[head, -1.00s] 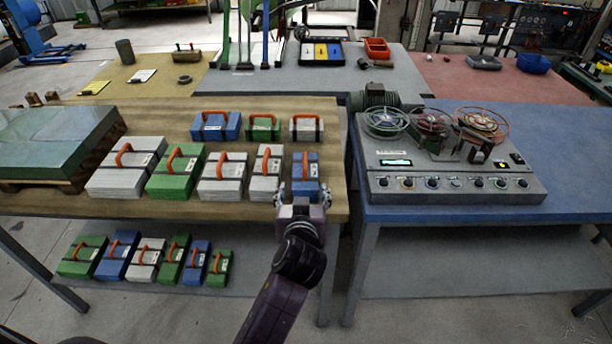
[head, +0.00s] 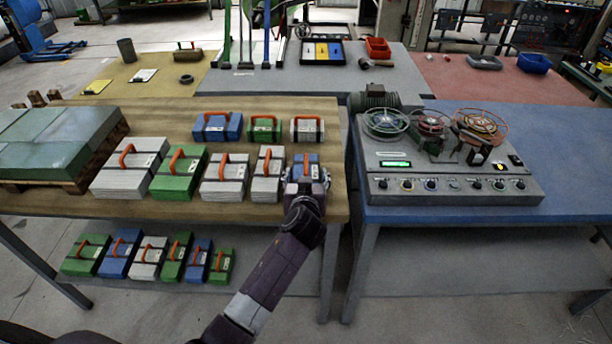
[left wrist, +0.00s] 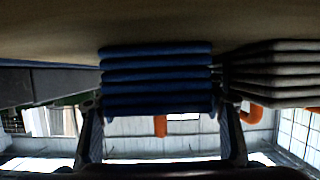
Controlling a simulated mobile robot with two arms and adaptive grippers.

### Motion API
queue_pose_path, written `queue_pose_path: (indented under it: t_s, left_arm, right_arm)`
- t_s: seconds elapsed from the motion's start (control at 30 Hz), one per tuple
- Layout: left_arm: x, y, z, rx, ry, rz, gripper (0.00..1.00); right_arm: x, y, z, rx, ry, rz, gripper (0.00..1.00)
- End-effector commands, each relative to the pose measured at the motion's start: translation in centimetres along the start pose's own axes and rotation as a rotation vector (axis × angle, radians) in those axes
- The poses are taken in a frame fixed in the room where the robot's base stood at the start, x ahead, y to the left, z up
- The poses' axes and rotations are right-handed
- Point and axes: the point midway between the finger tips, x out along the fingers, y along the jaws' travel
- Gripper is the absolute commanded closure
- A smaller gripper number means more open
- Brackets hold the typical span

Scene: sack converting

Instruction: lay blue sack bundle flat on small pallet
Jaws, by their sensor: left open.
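A blue sack bundle (head: 305,160) with an orange handle and dark strap lies at the right end of the front row on the wooden table. My left gripper (head: 306,176) is at its near side, partly hiding it. In the left wrist view the layered blue bundle (left wrist: 157,80) shows between the two fingers of my open left gripper (left wrist: 160,112); I cannot tell whether they touch it. Another blue bundle (head: 217,128) lies in the back row. A small wooden pallet (head: 95,165) at the table's left carries teal stacks. My right gripper is not in view.
A white bundle (head: 268,175) lies close left of the blue one, also in the left wrist view (left wrist: 280,75). Green and white bundles fill the row. More bundles lie on the lower shelf (head: 150,290). A machine with reels (head: 450,185) stands on the blue table at right.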

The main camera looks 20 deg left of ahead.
Motion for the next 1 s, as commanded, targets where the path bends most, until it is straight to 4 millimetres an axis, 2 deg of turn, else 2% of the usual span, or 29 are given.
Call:
queue_pose_path:
  t_s: [0.27,0.6,0.87,1.0]
  left_arm:
    - [0.2,0.0,0.0,0.000,0.000,0.000,0.40]
    - [0.1,0.0,0.0,0.000,0.001,0.000,0.75]
    - [0.1,0.0,-0.2,-0.001,0.001,0.000,0.76]
    - [-0.2,0.0,-1.0,-0.003,0.003,-0.001,0.76]
  right_arm:
    - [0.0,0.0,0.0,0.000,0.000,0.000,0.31]
    - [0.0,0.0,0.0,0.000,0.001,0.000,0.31]
    - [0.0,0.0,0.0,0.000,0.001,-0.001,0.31]
    - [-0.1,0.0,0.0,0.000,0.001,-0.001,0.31]
